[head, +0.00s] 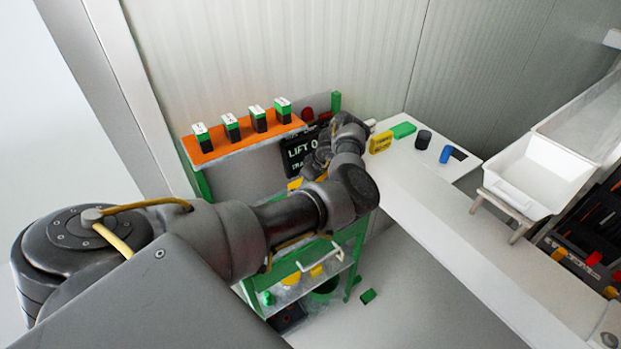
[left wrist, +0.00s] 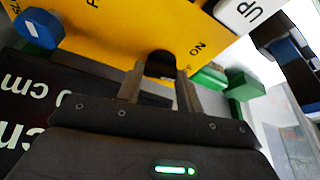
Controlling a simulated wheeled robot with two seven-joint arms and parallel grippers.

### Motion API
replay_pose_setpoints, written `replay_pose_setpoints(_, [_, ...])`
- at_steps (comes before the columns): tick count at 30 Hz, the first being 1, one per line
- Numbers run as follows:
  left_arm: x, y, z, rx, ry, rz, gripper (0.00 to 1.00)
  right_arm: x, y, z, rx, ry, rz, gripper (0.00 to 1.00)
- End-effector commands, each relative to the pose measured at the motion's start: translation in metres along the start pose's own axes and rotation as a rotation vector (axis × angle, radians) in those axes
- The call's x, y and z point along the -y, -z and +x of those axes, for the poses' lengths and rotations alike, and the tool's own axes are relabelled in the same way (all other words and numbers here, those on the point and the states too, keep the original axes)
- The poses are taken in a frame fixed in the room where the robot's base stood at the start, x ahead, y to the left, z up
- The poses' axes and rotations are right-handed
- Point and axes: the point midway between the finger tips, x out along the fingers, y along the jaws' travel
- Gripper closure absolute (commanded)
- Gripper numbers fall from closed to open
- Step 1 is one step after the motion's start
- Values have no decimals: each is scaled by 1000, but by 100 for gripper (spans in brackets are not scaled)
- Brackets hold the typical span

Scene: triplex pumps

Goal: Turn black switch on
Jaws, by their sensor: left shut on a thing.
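The black switch (left wrist: 160,64) sits on a yellow panel (left wrist: 120,38) in the left wrist view, with the word ON printed to its right. My left gripper (left wrist: 160,80) is shut on the black switch, one finger on each side of it. The switch's lower part is hidden between the fingers. In the head view my left arm reaches to the back wall, where its wrist (head: 347,135) hides the switch and most of the panel. My right gripper is in neither view.
A blue knob (left wrist: 38,28) and a white UP button (left wrist: 250,12) flank the switch. Green blocks (left wrist: 240,85) lie beyond the panel. In the head view, an orange shelf (head: 240,142) holds several green-black blocks, and a white tray (head: 535,180) stands at right.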

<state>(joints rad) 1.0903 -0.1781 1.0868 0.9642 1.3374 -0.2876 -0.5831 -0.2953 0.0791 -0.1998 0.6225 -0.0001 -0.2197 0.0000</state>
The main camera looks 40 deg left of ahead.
Motion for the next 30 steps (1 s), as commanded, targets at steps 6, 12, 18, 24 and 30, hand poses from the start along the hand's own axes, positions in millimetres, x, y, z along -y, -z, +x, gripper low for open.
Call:
replay_pose_setpoints(6, [-2, 0, 2, -2, 18, -50, 86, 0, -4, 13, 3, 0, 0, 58])
replay_pose_setpoints(12, [-3, 0, 4, -2, 65, -169, 86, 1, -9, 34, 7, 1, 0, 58])
replay_pose_setpoints(18, [-4, 1, 1, 0, 130, -327, 86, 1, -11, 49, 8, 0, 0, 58])
replay_pose_setpoints(24, [-5, 1, 2, 2, 194, -480, 86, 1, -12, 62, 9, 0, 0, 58])
replay_pose_setpoints(30, [-6, 1, 3, 4, 243, -604, 86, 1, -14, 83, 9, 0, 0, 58])
